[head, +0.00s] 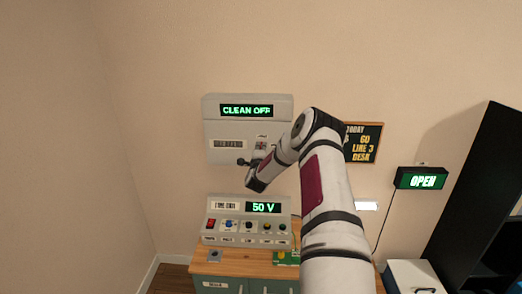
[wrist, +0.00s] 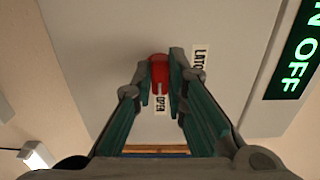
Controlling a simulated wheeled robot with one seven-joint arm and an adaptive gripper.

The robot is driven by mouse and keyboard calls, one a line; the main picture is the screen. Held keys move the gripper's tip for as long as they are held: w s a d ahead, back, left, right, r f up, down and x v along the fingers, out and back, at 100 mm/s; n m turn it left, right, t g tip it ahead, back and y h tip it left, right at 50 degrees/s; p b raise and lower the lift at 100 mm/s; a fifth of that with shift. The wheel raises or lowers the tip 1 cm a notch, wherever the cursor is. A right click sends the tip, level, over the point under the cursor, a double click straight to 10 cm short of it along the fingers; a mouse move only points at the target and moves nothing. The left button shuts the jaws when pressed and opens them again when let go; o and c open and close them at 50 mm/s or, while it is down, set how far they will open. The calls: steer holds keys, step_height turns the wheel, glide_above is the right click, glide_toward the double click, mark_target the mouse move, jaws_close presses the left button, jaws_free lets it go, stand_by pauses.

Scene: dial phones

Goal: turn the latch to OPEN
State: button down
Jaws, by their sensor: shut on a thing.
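The red latch (wrist: 158,68) is on a pale grey panel in the wrist view. A pale mark shows at its lower end, beside a white label reading OPEN (wrist: 160,103). Another label, partly covered and starting LATC (wrist: 200,60), is to the right. My gripper (wrist: 161,76) has its teal fingers closed on both sides of the latch. In the head view my gripper (head: 243,163) is at the lower front of the wall panel (head: 222,128); the latch cannot be made out there.
The panel's display (head: 247,110) reads CLEAN OFF. Below, a console (head: 212,232) with several buttons and a 50 V display stands on a wooden-topped cabinet (head: 207,267). A lit OPEN sign (head: 422,180) and black shelf (head: 480,190) are at the right.

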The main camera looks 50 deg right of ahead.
steer(key=c, duration=1.6)
jaws_free()
steer(key=shift+d+r, duration=0.1)
steer(key=shift+d, duration=0.1)
steer(key=shift+a, duration=0.1)
steer(key=v, duration=1.2)
steer(key=shift+w, duration=0.1)
